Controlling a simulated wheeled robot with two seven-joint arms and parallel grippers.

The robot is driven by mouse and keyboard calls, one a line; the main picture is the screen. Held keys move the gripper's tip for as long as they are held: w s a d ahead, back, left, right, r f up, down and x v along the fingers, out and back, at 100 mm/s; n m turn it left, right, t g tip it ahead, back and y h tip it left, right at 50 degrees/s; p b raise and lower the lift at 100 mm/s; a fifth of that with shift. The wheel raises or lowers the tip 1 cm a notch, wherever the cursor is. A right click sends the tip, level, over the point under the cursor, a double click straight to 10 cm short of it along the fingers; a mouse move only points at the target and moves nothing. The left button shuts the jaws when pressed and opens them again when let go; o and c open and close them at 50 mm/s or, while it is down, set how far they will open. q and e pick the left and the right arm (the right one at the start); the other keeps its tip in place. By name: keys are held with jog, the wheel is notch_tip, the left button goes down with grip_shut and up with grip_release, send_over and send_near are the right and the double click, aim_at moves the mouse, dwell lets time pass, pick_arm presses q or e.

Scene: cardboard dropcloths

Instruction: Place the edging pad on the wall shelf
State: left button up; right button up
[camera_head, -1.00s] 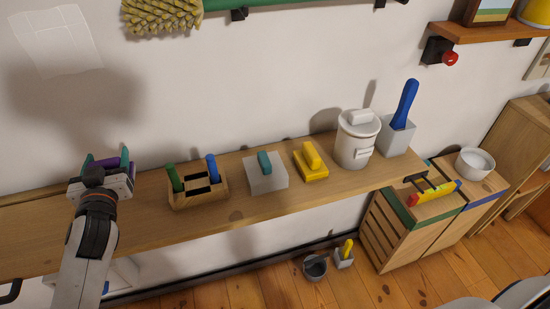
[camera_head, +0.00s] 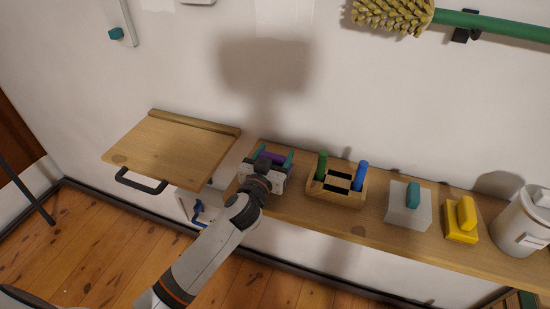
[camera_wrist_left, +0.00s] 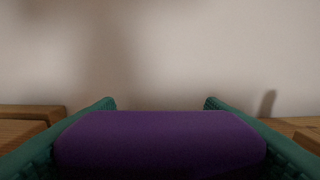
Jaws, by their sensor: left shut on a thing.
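My left gripper (camera_head: 274,157) has teal fingers and is shut on a purple block (camera_head: 271,158), probably the edging pad. The block also fills the lower middle of the left wrist view (camera_wrist_left: 160,145), with a finger on each side. In the head view the gripper is over the left end of a long wooden wall shelf (camera_head: 330,221), left of a wooden caddy. I cannot tell whether the block touches the shelf; its underside is hidden. My right gripper is not in view.
On the shelf stand the caddy (camera_head: 337,193) with green and blue handles, a white block with a teal handle (camera_head: 408,207), a yellow block (camera_head: 461,223) and a white canister (camera_head: 522,226). A bare wooden board with a black handle (camera_head: 172,150) is to the left.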

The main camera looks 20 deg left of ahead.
pick_arm(q)
jog(key=shift+f, duration=0.25)
jog(key=shift+f, duration=0.15)
jog(key=o, duration=1)
jog(key=shift+r, duration=0.35)
jog(key=s, duration=1.2)
jog(key=shift+a+b, duration=0.2)
jog(key=shift+b, duration=0.1)
